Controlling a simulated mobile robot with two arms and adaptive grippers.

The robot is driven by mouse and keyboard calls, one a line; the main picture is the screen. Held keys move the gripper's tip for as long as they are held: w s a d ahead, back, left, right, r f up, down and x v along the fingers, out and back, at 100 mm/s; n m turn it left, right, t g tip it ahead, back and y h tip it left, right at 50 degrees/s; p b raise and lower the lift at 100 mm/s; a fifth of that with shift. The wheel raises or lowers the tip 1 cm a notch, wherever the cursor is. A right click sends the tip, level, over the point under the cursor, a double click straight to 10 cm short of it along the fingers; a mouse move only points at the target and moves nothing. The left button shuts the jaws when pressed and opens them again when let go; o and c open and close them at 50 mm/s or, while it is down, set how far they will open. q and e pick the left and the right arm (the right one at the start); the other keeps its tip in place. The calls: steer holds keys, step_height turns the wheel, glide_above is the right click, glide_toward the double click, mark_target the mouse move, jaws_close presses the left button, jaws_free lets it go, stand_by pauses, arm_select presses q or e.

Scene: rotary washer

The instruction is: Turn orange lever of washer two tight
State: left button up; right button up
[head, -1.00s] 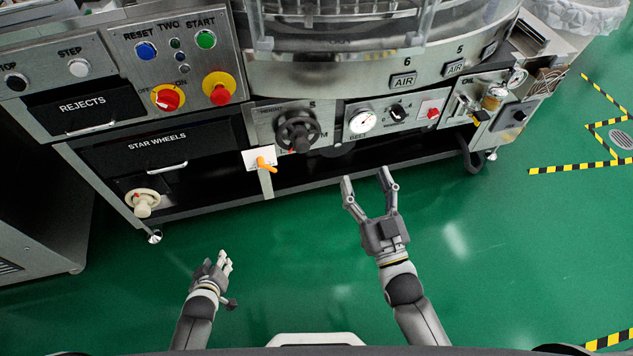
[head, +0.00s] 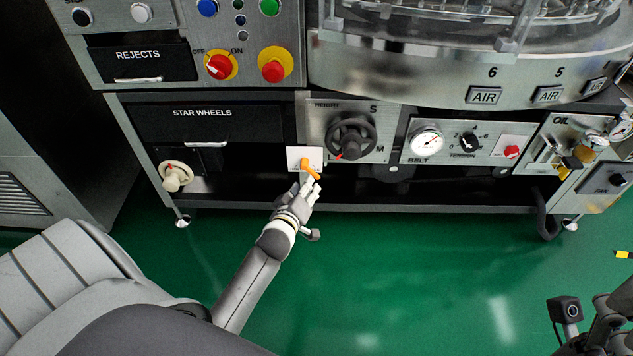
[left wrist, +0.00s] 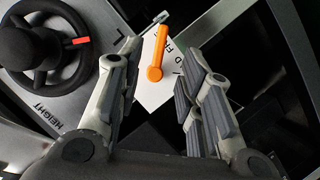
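The orange lever (head: 310,168) sits on a white plate (head: 292,154) on the lower front of the machine, below and left of the black handwheel. It slants down to the right in the head view. My left gripper (head: 312,188) is just below the lever, fingers pointing up at it. In the left wrist view the lever (left wrist: 160,54) shows between the spread fingers, with space on both sides. The fingers are open and hold nothing. Parts of my right arm show at the lower right corner; its finger state is unclear.
The black handwheel (head: 351,138) is close to the lever's right. A cream knob (head: 175,176) is at the left. The STAR WHEELS drawer (head: 205,125) is above left. Green floor (head: 400,270) in front is clear.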

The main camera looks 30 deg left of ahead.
mark_target(314, 176)
arm_select(q)
steer(key=b+x, duration=0.2)
steer(key=x, duration=0.5)
steer(key=shift+w+a+f+b, duration=0.1)
steer(key=shift+f+b, duration=0.05)
steer(key=shift+b, duration=0.15)
jaws_close()
